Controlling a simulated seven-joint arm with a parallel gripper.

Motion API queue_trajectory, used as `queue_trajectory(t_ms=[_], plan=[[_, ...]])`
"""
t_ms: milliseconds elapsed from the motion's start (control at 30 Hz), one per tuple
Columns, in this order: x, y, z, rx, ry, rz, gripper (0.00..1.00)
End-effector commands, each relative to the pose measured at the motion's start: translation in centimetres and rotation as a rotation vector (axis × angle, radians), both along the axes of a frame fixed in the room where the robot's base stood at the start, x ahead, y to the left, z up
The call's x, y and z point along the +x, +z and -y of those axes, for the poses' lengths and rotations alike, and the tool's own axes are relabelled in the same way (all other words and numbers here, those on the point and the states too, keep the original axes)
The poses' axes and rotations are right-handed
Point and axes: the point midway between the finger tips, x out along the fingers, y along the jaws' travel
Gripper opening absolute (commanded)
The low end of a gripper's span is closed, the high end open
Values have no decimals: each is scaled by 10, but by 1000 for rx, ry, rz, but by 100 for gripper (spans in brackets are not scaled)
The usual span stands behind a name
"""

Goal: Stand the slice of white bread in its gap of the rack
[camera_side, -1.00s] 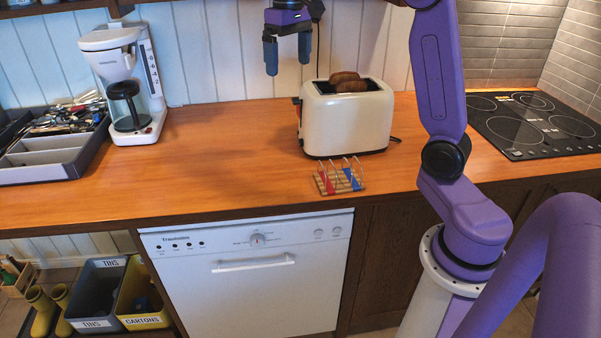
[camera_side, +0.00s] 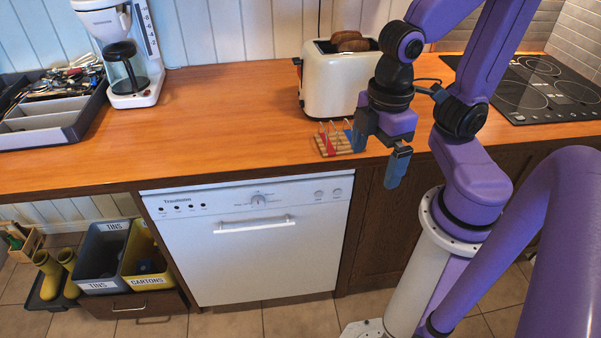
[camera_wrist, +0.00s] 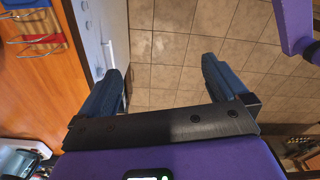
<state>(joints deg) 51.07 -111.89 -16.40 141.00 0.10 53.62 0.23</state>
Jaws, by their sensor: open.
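The small wooden toast rack (camera_side: 326,147), with thin wire dividers and red and blue parts, sits near the counter's front edge. Its red and blue parts also show at top left in the wrist view (camera_wrist: 38,42). Two brown slices (camera_side: 349,41) stick up from the slots of the cream toaster (camera_side: 338,83) behind the rack. I cannot make out a white slice in either view. My gripper (camera_side: 379,153) is open and empty, to the right of the rack at the counter's front edge. In the wrist view its fingers (camera_wrist: 162,78) are apart, with only floor tiles between them.
A coffee maker (camera_side: 133,60) and a grey utensil tray (camera_side: 42,134) stand at the left of the counter. A black hob (camera_side: 545,90) lies at the right. A white dishwasher (camera_side: 250,255) is below.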

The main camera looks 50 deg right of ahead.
Motion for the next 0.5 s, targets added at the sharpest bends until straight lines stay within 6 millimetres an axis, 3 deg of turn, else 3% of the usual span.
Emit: queue_trajectory(t_ms=[33,200,500], plan=[[-6,-3,3,-1,22,-1,97],[-11,-7,5,0,45,0,44],[-11,-7,5,-1,42,0,44]])
